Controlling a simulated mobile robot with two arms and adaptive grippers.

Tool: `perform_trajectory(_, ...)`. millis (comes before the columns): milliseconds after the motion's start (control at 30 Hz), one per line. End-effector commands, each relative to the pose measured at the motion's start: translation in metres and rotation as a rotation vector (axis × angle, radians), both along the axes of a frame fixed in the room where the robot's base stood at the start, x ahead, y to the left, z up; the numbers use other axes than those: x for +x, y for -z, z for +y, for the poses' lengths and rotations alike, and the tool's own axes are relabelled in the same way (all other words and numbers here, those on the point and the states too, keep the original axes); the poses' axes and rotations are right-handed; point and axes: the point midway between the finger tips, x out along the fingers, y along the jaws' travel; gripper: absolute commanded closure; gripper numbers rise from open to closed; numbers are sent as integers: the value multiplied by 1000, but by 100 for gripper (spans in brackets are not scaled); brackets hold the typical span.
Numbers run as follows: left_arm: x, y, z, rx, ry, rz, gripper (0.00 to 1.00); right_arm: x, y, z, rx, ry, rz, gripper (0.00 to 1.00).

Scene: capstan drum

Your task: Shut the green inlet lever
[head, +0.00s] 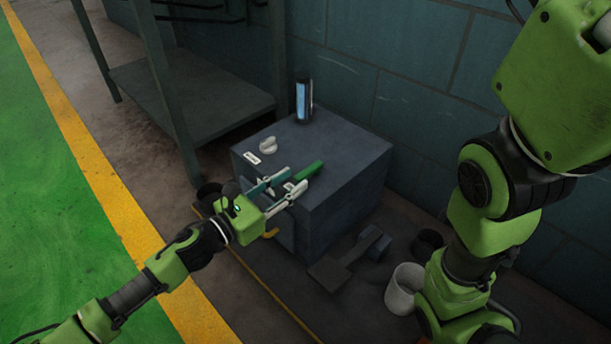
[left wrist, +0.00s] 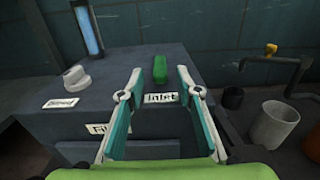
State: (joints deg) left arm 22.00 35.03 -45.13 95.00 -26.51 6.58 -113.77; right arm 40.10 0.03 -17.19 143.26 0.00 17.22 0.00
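The green inlet lever (head: 308,170) lies on top of a dark grey box (head: 345,185). In the left wrist view the lever (left wrist: 160,70) is a short green bar just behind a white label reading "Inlet" (left wrist: 160,97). My left gripper (head: 295,180) is over the box's front edge, its fingers parted. In the left wrist view the open fingertips (left wrist: 160,80) stand on either side of the lever's line, with no visible grip on it. Whether they touch the lever I cannot tell. My right arm is at the right of the head view; its gripper is not in view.
A white knob (head: 268,146) labelled "Bleed" in the wrist view and an upright cylinder with a blue strip (head: 303,100) stand on the box. A partly hidden "Fill" label (left wrist: 110,128) is on the front. A light bucket (head: 404,290) stands right. A metal shelf (head: 190,90) stands behind left.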

Motion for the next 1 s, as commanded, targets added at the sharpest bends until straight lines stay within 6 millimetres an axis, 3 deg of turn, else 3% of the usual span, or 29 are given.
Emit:
perform_trajectory(333,34,1,-33,-2,0,-1,68,0,22,0,0,0,-1,100)
perform_trajectory(767,40,0,-39,-1,0,1,68,-1,24,0,-1,0,-1,100)
perform_trajectory(900,40,0,-39,-1,0,0,99,-1,24,0,-1,0,-1,100)
perform_trajectory(1000,40,0,-39,-1,0,0,100,-1,24,0,-1,0,-1,100)
